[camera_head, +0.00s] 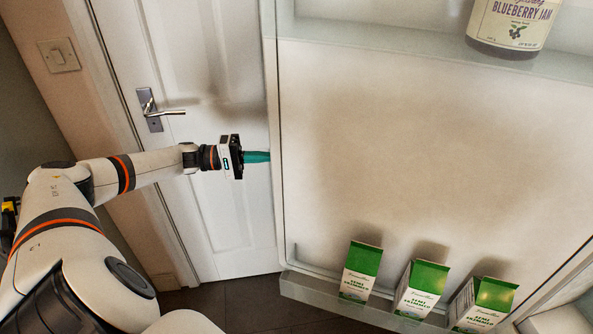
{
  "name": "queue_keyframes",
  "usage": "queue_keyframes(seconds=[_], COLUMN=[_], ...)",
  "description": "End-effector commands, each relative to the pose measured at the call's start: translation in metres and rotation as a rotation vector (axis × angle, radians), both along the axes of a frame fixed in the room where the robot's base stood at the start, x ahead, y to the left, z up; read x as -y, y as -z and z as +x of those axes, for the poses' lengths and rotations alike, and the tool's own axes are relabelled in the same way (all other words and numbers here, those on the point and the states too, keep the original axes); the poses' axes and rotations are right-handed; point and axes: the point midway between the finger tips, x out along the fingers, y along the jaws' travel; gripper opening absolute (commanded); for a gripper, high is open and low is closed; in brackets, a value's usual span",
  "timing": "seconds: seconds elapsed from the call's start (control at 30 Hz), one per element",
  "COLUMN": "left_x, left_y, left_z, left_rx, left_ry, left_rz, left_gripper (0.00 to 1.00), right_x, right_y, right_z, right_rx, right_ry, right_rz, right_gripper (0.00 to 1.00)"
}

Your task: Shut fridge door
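The fridge door (420,150) stands open with its pale inner face toward me and fills the right half of the head view. My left arm comes in from the left. My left gripper (258,156) has teal fingers that point right and reach the door's left edge. The fingertips end at that edge; I cannot tell whether they touch it or pass behind it. The fingers show as one narrow shape, so I cannot tell if they are open or shut. My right gripper is not in view.
A jam jar (510,22) stands on the door's upper shelf. Three green-and-white cartons (361,272) stand on its lower shelf (330,298). Behind my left arm is a white room door (215,70) with a metal handle (150,108). A light switch (59,55) is on the wall.

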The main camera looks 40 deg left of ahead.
Motion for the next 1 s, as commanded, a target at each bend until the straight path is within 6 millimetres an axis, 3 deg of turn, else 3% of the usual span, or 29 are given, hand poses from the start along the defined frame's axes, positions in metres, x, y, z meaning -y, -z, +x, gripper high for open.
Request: queue_keyframes(seconds=[0.23, 0.7, 1.0], left_x=[0.012, 0.081, 0.089], left_y=[-0.013, -0.014, -0.011], left_z=[0.003, 0.059, 0.026], left_rx=[-0.036, -0.034, -0.040], left_ry=[0.038, 0.035, 0.033], left_rz=[-0.039, -0.037, -0.033], left_gripper=[0.00, 0.00, 0.00], right_x=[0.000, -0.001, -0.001], right_y=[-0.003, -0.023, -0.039], right_z=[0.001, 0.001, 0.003], right_rx=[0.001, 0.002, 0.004], right_ry=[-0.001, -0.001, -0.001], right_rz=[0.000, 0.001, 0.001], right_gripper=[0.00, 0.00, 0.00])
